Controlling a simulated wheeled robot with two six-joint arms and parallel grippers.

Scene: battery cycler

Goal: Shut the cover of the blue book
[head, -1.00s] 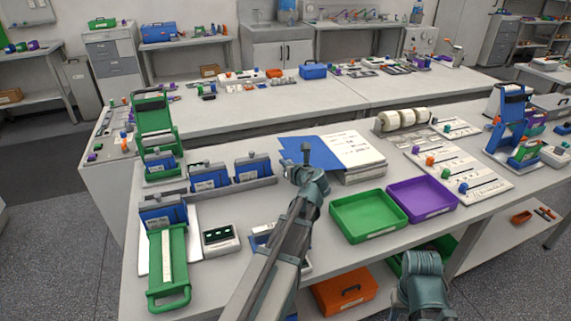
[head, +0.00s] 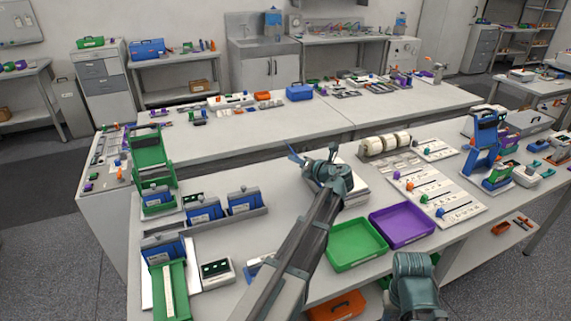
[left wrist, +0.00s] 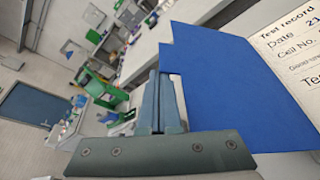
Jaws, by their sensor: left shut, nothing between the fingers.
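The book lies open on the near bench, mostly behind my left arm. In the head view only a thin blue sliver of its cover (head: 295,157) shows left of my gripper, seemingly tilted up. A white page edge (head: 356,190) shows to the right. In the left wrist view the blue cover (left wrist: 235,85) spreads out from the page headed "Test record" (left wrist: 296,45). My left gripper (head: 333,151) is shut and empty over the book. Its fingers (left wrist: 158,100) are beside the cover's edge; I cannot tell whether they touch.
A green tray (head: 357,262) and a purple tray (head: 402,242) stand front right of the book. Rolls (head: 385,143) stand behind it, and a board with coloured sliders (head: 432,196) lies right. A rack of blue units (head: 222,219) is at the left.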

